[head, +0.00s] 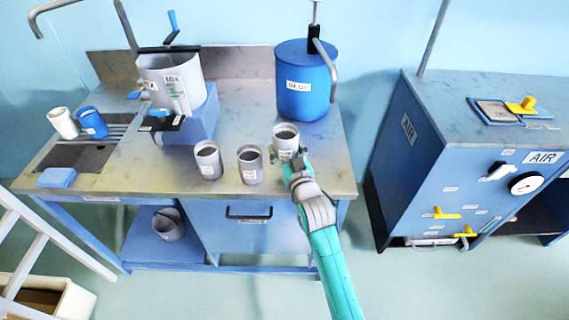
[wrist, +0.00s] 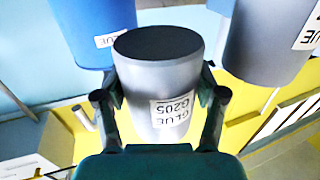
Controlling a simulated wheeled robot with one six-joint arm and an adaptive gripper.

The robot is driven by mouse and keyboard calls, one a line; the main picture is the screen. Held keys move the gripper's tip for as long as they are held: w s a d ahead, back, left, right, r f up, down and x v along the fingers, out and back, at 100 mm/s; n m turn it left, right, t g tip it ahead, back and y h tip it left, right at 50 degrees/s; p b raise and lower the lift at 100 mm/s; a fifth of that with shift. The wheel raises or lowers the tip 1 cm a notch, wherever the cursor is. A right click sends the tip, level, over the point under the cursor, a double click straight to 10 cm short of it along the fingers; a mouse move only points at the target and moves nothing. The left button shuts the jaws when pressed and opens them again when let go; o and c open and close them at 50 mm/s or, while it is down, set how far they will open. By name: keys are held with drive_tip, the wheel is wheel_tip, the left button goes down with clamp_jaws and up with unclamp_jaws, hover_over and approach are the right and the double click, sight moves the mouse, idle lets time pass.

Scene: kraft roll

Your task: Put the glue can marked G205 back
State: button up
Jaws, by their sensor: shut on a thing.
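The glue can marked G205 (wrist: 158,75) is a grey can with a white label, seen upside down in the wrist view. My gripper (wrist: 160,105) is shut on it, with one finger on each side of the can. In the head view my gripper (head: 297,172) reaches to the right end of the row of cans, and the held can (head: 286,138) shows at its tip. I cannot tell whether the can rests on the bench or is just above it. Two similar grey cans, one at left (head: 208,160) and one in the middle (head: 249,165), stand beside it.
The steel bench (head: 240,105) carries a blue glue tank (head: 303,95) behind the cans and a mixing pot (head: 170,80) at left. A white cup (head: 63,123) and a blue cup (head: 92,123) are by the sink. A blue AIR cabinet (head: 440,165) stands right.

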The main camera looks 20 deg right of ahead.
drive_tip(key=shift+f, duration=3.15)
drive_tip(key=shift+f, duration=0.1)
drive_tip(key=o, duration=1.6)
drive_tip(key=shift+s, duration=0.2)
drive_tip(key=s, duration=1.1)
drive_tip(key=shift+s, duration=0.35)
